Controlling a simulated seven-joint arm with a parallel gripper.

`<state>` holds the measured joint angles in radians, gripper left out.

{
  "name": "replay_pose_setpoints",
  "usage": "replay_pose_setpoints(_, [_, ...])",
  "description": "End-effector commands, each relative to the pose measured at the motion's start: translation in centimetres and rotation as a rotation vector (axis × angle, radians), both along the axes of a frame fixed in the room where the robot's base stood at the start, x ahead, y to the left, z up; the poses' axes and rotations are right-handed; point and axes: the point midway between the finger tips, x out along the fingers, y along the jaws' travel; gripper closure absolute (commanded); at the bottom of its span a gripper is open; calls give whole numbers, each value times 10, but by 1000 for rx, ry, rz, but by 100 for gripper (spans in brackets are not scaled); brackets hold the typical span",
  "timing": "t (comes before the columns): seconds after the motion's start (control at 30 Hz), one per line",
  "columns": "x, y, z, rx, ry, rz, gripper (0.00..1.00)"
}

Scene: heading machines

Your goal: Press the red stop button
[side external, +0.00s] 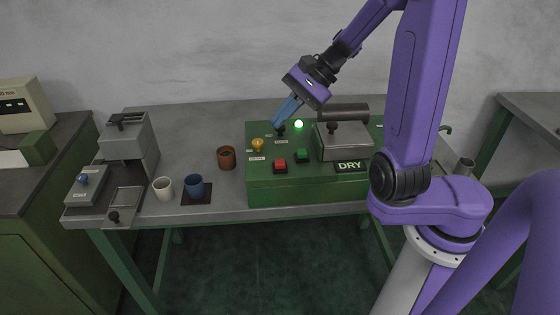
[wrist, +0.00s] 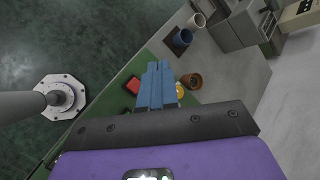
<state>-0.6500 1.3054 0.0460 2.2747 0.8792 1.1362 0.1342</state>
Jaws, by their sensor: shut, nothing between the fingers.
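The red stop button (side external: 280,166) sits on the front left part of the green machine's top (side external: 262,184). It also shows in the wrist view (wrist: 133,85), just left of my fingers. My gripper (side external: 275,123) has blue fingers, shut with nothing between them. In the side view they point down and left over the back left of the machine, behind the red button and apart from it. The fingertips show in the wrist view (wrist: 158,64) too. A small black knob (side external: 281,130) is close to the fingertips; I cannot tell whether they touch.
A brown cup (side external: 226,157), a white cup (side external: 163,188) and a blue cup (side external: 195,186) stand left.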

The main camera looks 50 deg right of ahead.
Motion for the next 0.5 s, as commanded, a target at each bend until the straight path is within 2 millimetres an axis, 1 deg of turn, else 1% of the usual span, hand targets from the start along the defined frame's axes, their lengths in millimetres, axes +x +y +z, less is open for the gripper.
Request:
replay_pose_setpoints(0.2, [-1, -7, 2, 19, -4, -54, 100])
replay_pose_setpoints(0.5, [-1, -8, 2, 20, -5, -58, 100])
